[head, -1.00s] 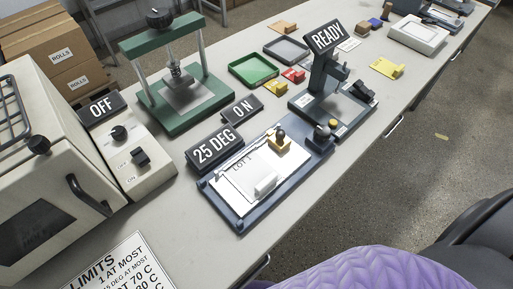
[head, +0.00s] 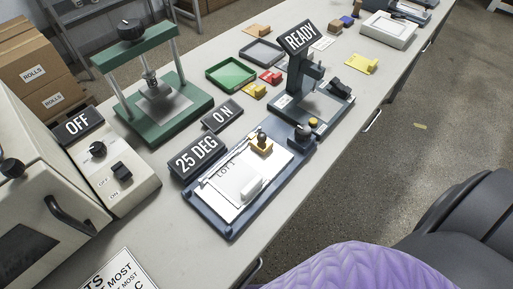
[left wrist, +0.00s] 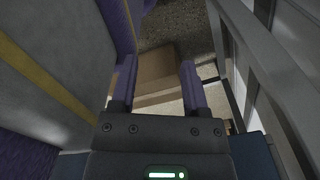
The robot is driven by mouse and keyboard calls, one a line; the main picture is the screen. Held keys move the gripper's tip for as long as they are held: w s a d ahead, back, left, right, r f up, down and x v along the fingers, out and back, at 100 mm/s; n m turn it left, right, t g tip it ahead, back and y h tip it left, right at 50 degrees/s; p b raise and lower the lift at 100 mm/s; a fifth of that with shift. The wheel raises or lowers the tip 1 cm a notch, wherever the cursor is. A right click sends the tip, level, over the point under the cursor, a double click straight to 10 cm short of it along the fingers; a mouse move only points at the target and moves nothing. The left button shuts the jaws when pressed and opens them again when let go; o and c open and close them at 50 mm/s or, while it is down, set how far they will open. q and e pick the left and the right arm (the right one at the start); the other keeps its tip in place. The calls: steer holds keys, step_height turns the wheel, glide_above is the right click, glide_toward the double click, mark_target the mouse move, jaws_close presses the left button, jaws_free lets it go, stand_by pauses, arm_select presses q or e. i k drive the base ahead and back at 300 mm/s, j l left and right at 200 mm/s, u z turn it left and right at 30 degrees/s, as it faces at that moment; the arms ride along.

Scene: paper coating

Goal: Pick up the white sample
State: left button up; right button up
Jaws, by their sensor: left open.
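The white sample, a white sheet (head: 232,177) with a small white block (head: 251,188) on its near end, lies flat on the dark blue coating board (head: 225,227) in the head view. Lettering starting with "LOT" shows on it. My right gripper is in neither view.
A "25 DEG" sign (head: 196,158) stands along the board's left side. A green press (head: 192,122), a white oven (head: 40,200) and its control box (head: 120,180) stand left. A "READY" stand (head: 300,75) is beyond the board. A dark chair (head: 450,220) is at right.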

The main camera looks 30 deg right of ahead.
mark_target(238, 178)
steer(key=k+u, duration=0.15)
steer(key=u, duration=0.25)
steer(key=k+u, duration=0.1)
steer(key=u, duration=0.3)
steer(key=k+j+u, duration=0.1)
steer(key=u, duration=0.25)
steer(key=z, duration=1.7)
